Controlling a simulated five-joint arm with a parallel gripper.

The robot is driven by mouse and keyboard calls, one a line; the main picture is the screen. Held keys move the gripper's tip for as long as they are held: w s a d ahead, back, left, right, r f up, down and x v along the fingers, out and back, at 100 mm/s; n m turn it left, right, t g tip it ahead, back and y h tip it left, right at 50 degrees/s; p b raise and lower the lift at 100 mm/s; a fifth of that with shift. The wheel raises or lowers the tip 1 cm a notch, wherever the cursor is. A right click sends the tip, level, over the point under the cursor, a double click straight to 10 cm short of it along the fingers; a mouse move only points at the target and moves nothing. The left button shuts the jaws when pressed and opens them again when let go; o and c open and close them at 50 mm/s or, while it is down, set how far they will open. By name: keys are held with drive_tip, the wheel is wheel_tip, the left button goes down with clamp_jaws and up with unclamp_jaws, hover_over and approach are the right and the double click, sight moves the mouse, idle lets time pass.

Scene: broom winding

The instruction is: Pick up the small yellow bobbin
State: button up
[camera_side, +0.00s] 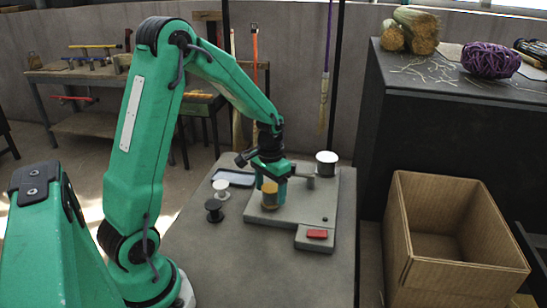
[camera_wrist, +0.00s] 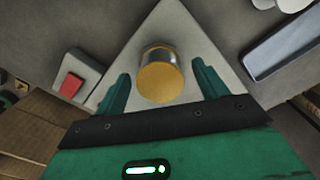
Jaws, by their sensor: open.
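The small yellow bobbin (camera_side: 270,198) stands on the grey plate (camera_side: 262,218) of the winding device in the side view. In the wrist view the yellow bobbin (camera_wrist: 160,82) shows a flat yellow end and a shiny metallic side. My gripper (camera_side: 272,184) is low over the plate, at the bobbin, and partly hides it in the side view. In the wrist view the two green fingers of my gripper (camera_wrist: 161,88) are open, one on each side of the bobbin. A gap shows on both sides, so neither finger appears to touch it.
A white bobbin (camera_side: 221,187) and a black bobbin (camera_side: 214,210) stand left of the plate, near a grey-blue tray (camera_side: 236,178). A large white spool (camera_side: 326,160) stands behind right. A red button (camera_side: 317,234) is at the front. A cardboard box (camera_side: 405,270) is right.

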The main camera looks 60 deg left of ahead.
sight(271, 188)
drive_tip(key=c, duration=1.1)
drive_tip(key=shift+o, duration=0.2)
drive_tip(key=shift+r, duration=0.1)
drive_tip(key=shift+r, duration=0.5)
wheel_tip(271, 188, up, 3)
drive_tip(key=shift+d+r, duration=0.15)
drive_tip(key=s+d+r, duration=0.2)
drive_tip(key=d+r, duration=0.4)
drive_tip(key=d, duration=0.5)
drive_tip(key=shift+s+r, duration=0.15)
drive_tip(key=shift+r, duration=0.1)
